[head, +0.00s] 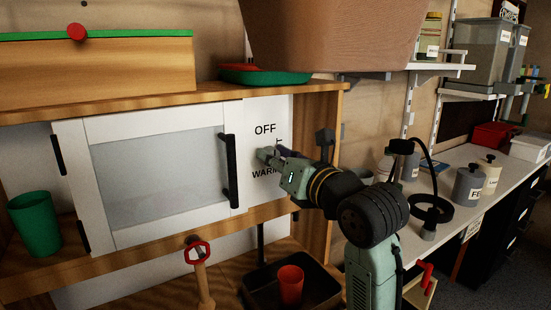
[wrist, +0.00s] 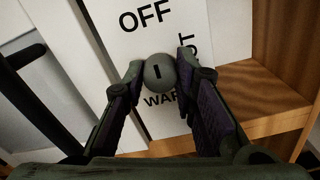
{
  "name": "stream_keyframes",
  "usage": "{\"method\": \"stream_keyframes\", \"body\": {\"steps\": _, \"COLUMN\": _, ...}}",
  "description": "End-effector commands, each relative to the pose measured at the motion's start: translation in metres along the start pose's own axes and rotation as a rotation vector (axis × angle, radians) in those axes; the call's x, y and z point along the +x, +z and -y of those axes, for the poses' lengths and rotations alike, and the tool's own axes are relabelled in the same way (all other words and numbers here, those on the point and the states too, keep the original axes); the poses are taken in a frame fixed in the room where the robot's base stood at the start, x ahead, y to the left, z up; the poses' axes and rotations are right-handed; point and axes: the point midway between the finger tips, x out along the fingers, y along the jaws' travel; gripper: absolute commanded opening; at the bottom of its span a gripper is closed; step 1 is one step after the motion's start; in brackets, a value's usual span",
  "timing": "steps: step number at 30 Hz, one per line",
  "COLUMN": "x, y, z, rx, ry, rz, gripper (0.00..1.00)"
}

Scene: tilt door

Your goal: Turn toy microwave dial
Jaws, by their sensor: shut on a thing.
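The toy microwave (head: 155,175) has a white-framed door with a grey window and a dark vertical handle (head: 229,170). Its white control panel (head: 262,112) is right of the door and bears the words OFF and WARM, with another word partly hidden. In the wrist view the round grey dial (wrist: 160,72) sits on the panel between OFF and WARM, with a short dark mark near its middle. My gripper (wrist: 159,76) has one finger on each side of the dial and is shut on it. In the head view my gripper (head: 268,154) largely hides the dial.
A green cup (head: 35,223) stands left of the door. A wooden side panel (head: 318,170) is close right of the control panel. The door handle is close left.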

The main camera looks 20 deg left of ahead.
Motion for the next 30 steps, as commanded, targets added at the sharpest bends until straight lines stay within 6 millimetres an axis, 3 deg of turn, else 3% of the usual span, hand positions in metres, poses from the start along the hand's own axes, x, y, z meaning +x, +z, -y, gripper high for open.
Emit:
{"method": "stream_keyframes", "body": {"steps": 8, "x": -0.0003, "y": -0.0008, "z": 0.0006, "rx": 0.158, "ry": -0.001, "rz": 0.001, "gripper": 0.0}}
{"method": "stream_keyframes", "body": {"steps": 30, "x": -0.0003, "y": 0.0012, "z": 0.0004, "rx": 0.855, "ry": 0.0, "rz": 0.003, "gripper": 0.0}}
